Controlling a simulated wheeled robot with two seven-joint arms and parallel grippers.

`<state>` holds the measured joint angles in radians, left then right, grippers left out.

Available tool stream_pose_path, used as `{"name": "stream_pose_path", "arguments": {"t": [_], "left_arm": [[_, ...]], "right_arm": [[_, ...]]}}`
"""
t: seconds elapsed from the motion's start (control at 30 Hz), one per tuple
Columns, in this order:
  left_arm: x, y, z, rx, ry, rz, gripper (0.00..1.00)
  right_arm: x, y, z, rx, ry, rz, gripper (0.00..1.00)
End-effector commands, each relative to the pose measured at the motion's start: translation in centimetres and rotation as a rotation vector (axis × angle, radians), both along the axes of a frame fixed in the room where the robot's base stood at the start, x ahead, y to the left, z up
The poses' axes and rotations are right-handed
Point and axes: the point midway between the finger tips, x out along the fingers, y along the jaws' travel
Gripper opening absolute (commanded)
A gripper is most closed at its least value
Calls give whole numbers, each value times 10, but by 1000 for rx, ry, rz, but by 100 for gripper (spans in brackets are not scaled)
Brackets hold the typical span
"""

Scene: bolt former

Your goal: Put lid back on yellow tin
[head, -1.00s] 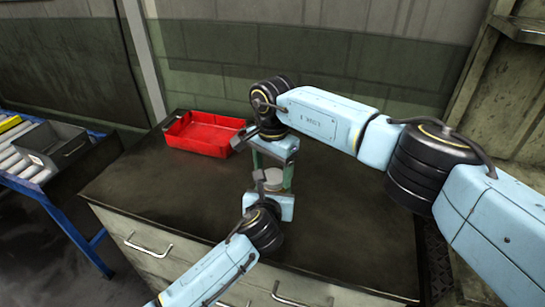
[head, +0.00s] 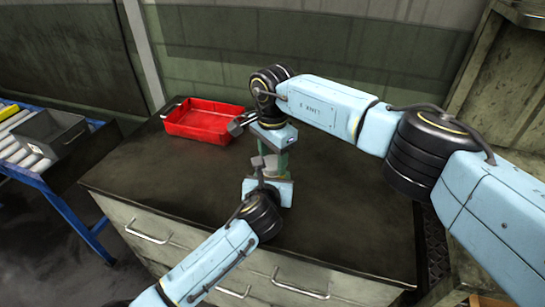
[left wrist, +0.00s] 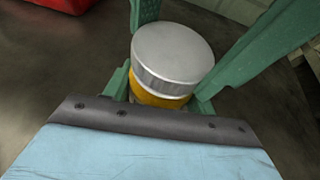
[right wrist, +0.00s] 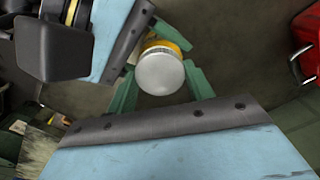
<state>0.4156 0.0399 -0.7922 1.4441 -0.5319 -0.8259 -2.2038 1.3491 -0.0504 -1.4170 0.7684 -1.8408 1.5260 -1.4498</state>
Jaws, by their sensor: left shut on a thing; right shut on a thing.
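The yellow tin (left wrist: 158,97) shows under its silver lid (left wrist: 172,50) in the left wrist view. The lid sits over the tin's top; a pale band shows between them, and I cannot tell whether it is fully seated. My left gripper (head: 270,168) is shut on the tin from the near side, low down. My right gripper (head: 275,158) is above it, its green fingers on either side of the lid (right wrist: 160,72), shut on it. In the right wrist view the yellow tin (right wrist: 165,45) shows behind the lid. In the head view the grippers mostly hide both.
A red tray (head: 205,121) stands at the back left of the dark worktop (head: 350,205). The worktop is clear to the right. A roller conveyor with a grey bin (head: 50,135) stands at the left. Drawers with handles (head: 148,237) are at the front.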

Motion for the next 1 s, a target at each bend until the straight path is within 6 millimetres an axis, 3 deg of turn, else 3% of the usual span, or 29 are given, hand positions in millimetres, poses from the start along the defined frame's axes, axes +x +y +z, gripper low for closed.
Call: {"name": "stream_pose_path", "arguments": {"t": [0.23, 0.6, 0.63, 0.7, 0.8, 1.0], "left_arm": [[-2, -4, 0, 0, -1, -9, 0], [-3, -5, 0, -2, -1, -11, 0], [-3, -5, 0, -2, -1, -11, 0], [-3, -5, 0, -2, -1, -11, 0], [-2, -4, 0, -2, 0, -9, 0], [-1, -2, 0, -1, 0, -4, 0]], "right_arm": [[2, 1, 1, 4, -9, -332, 24], [3, 1, 2, 5, -11, -393, 24], [3, 1, 2, 5, -11, -393, 53], [3, 1, 2, 5, -11, -393, 62], [2, 1, 1, 5, -8, -392, 74], [0, 2, 1, 3, -2, -389, 74]]}}
